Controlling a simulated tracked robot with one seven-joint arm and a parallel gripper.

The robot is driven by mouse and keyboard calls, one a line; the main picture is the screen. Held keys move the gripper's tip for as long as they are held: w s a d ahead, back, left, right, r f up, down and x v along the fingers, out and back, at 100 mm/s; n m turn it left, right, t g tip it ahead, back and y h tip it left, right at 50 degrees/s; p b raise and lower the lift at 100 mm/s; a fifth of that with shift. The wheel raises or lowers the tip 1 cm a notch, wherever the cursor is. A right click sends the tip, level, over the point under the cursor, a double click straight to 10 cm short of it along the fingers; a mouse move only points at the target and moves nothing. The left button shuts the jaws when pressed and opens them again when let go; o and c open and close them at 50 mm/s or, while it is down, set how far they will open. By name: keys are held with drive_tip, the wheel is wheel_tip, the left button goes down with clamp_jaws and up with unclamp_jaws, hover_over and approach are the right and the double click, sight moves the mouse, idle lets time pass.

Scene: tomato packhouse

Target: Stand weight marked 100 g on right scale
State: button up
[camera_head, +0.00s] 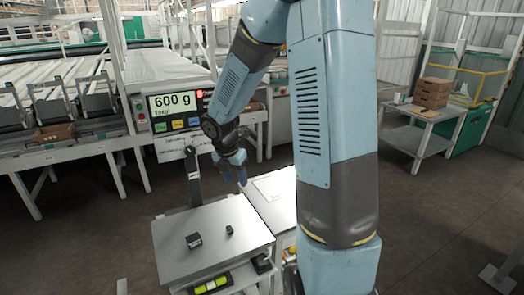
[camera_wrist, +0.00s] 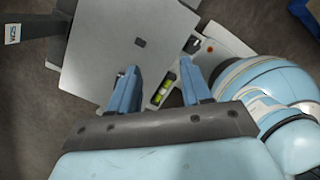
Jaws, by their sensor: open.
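A scale with a flat grey plate (camera_head: 215,262) stands in front of me, and its display (camera_head: 173,102) reads 600 g Total. Two small dark weights stand apart on the plate: a larger one (camera_head: 193,240) and a smaller one (camera_head: 229,230). Their markings are too small to read. My gripper (camera_head: 235,180) hangs above the plate's far right side, open and empty. In the wrist view my gripper (camera_wrist: 158,76) has its fingers spread over the plate's edge. One dark weight (camera_wrist: 140,42) shows beyond the fingers; the other seems partly hidden by the left finger.
A pale surface (camera_head: 273,190) lies right of the plate, partly hidden by my arm. A yellow-green level vial (camera_head: 212,285) sits at the scale's front. A conveyor line (camera_head: 70,80) runs behind at left. A side table (camera_head: 415,125) with brown boxes (camera_head: 432,93) stands at right.

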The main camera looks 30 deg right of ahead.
drive_tip(key=s+a+r+m+t+y, duration=0.2)
drive_tip(key=s+r+m+t, duration=0.2)
drive_tip(key=s+r+m, duration=1.7)
drive_tip(key=s+m, duration=0.2)
drive_tip(key=m, duration=0.3)
drive_tip(key=shift+s+r+t, duration=0.15)
drive_tip(key=shift+r+t, duration=0.15)
drive_tip(key=shift+c, duration=0.5)
drive_tip(key=shift+d, duration=0.1)
